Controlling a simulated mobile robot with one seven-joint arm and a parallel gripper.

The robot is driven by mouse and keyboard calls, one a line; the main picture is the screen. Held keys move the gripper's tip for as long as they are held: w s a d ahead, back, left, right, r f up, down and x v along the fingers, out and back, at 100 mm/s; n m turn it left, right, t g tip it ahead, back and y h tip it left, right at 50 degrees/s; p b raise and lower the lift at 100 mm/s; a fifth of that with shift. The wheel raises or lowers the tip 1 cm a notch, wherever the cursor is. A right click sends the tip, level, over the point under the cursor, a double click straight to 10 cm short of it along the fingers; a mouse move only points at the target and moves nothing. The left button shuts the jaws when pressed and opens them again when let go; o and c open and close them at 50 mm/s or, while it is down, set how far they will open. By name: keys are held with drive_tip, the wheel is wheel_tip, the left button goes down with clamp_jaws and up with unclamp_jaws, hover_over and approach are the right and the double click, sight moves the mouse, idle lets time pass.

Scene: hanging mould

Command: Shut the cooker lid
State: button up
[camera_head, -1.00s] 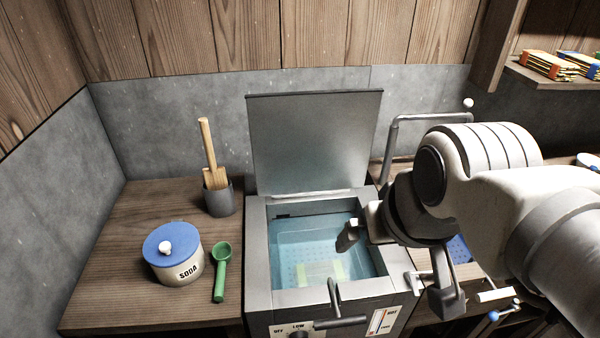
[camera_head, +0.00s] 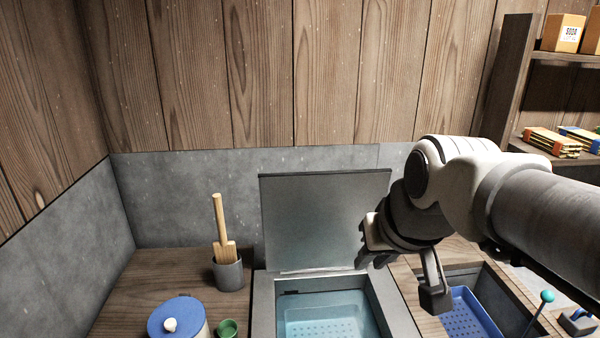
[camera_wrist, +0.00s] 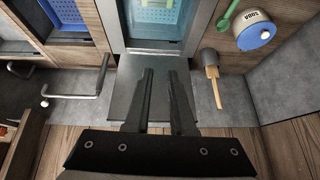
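The cooker lid (camera_head: 325,215) is a flat grey panel standing open, nearly upright, at the back of the cooker (camera_head: 391,308). In the wrist view the lid (camera_wrist: 120,95) lies behind my fingers. The cooker's opening shows water and a pale perforated basket (camera_head: 322,322). My gripper (camera_head: 366,256) is by the lid's lower right edge in the head view. In the wrist view my gripper (camera_wrist: 163,72) has its two fingers apart with nothing between them. I cannot tell whether a finger touches the lid.
Left of the cooker are a grey pot with wooden tools (camera_head: 228,273), a blue-lidded soda jar (camera_head: 178,318) and a green scoop (camera_head: 228,328). A bent metal pipe (camera_wrist: 80,96) and a blue basket (camera_head: 466,318) are on the right. A wooden wall stands behind.

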drive_tip(key=shift+t, duration=0.5)
drive_tip(key=w+r+p, duration=0.1)
drive_tip(key=w+r, duration=0.1)
drive_tip(key=w, duration=0.3)
drive_tip(key=w+r+p, duration=0.1)
drive_tip(key=w+r, duration=0.1)
drive_tip(key=w, duration=0.3)
drive_tip(key=w+r+p, duration=0.2)
drive_tip(key=w, duration=0.3)
drive_tip(key=shift+w+d+r, duration=0.15)
drive_tip(key=shift+w+d, duration=0.05)
drive_tip(key=shift+w, duration=0.15)
clamp_jaws()
drive_tip(key=w+t+p, duration=0.1)
drive_tip(key=w+p, duration=0.3)
drive_tip(key=w, duration=1.4)
drive_tip(key=shift+w+d+f+p, duration=0.1)
drive_tip(key=shift+w+f+p, duration=0.5)
drive_tip(key=shift+f, duration=0.75)
drive_tip(key=shift+w+f+p, duration=0.55)
drive_tip(key=shift+f, duration=0.85)
drive_tip(key=shift+w+d+f+p, duration=0.1)
drive_tip(key=shift+w+f+p, duration=0.5)
drive_tip(key=shift+f, duration=0.75)
